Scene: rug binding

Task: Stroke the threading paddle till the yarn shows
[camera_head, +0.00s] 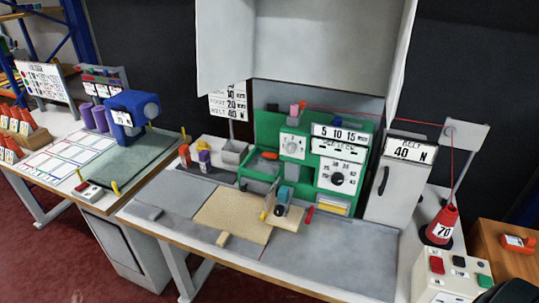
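The green binding machine (267,126) stands at the back of the grey worktable, with dials and number plates on its front. I cannot tell for certain which part is the threading paddle; a small red lever-like piece (309,215) sits at the machine's lower front. A red yarn cone (441,225) marked 70 stands at the right. Its red yarn runs up to a guide plate (465,134) and left to the machine's top. A tan rug piece (235,212) lies before the machine, under a small blue and wooden foot unit (285,194).
A grey box (402,180) marked BELT 40 N stands right of the machine. A button box (450,275) is at the front right, with a dark shape (514,292) beside it. A pale hood hangs above. A blue machine (132,112) stands on the left table.

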